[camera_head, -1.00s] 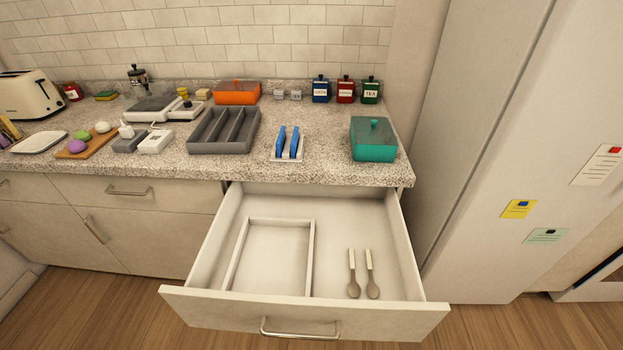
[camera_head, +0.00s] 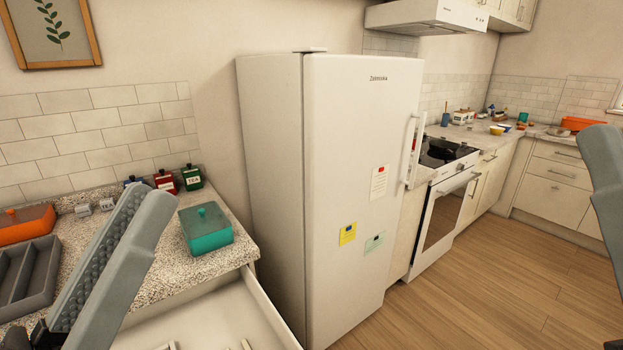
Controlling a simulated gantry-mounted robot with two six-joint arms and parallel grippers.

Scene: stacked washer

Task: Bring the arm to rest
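My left gripper (camera_head: 112,255) shows at the lower left, in front of the counter. One grey finger with a ribbed inner pad points up and to the right. The pad is bare, with nothing held against it; the opposite finger is not clearly visible. A grey part of my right gripper (camera_head: 603,175) shows at the right edge, cut off by the frame, and its opening cannot be seen. The pulled-out drawer (camera_head: 205,320) is at the bottom left, with most of its inside cut off.
A teal lidded box (camera_head: 207,238) stands at the counter's right end. A grey divided tray (camera_head: 30,272) and an orange box (camera_head: 25,226) lie to its left. A tall white fridge (camera_head: 340,120) stands beside the counter. The wooden floor (camera_head: 490,285) at right is clear.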

